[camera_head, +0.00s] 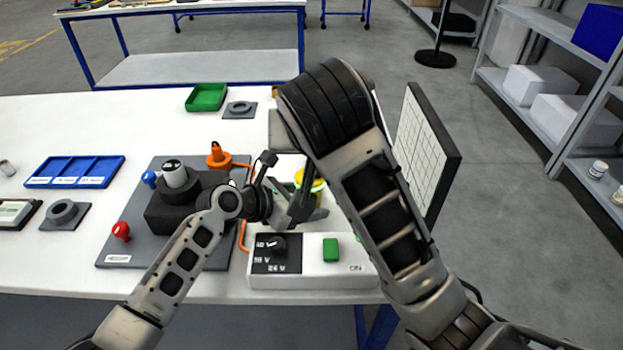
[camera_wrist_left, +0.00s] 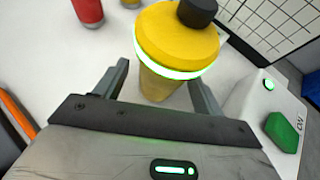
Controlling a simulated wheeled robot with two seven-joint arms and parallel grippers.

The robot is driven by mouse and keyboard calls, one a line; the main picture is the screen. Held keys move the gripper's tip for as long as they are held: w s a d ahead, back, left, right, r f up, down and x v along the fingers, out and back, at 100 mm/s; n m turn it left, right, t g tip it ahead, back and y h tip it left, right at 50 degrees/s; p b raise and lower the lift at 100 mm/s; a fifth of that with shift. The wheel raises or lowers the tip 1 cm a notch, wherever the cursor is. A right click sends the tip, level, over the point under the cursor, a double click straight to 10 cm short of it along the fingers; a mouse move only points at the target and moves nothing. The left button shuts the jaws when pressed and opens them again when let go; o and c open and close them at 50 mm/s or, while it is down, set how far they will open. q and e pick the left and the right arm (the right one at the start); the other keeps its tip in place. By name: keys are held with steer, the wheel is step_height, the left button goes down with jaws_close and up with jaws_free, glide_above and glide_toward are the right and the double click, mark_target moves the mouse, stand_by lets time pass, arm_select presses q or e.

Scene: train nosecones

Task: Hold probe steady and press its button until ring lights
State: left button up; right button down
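The yellow probe (camera_head: 311,186) stands behind the white power box, partly hidden by my arms. In the left wrist view, the probe (camera_wrist_left: 178,42) has a ring (camera_wrist_left: 165,69) glowing green-white below its wide yellow head and a black button or cap (camera_wrist_left: 197,12) on top. My left gripper (camera_wrist_left: 163,80) has its fingers apart, one on each side of the probe's narrow lower body, with gaps showing; it also shows in the head view (camera_head: 305,203). My right arm reaches over from the right; its gripper is hidden behind its own links.
The white power box (camera_head: 312,275) has a voltage knob (camera_head: 272,246) and a green switch (camera_head: 330,250). A grey board (camera_head: 122,246) with knobs and an orange cone (camera_head: 217,156) lies left. A gridded panel (camera_head: 420,147) stands right. A blue tray (camera_head: 75,172) lies far left.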

arm_select(q)
steer(key=shift+a+r, duration=0.1)
steer(key=v, duration=1.2)
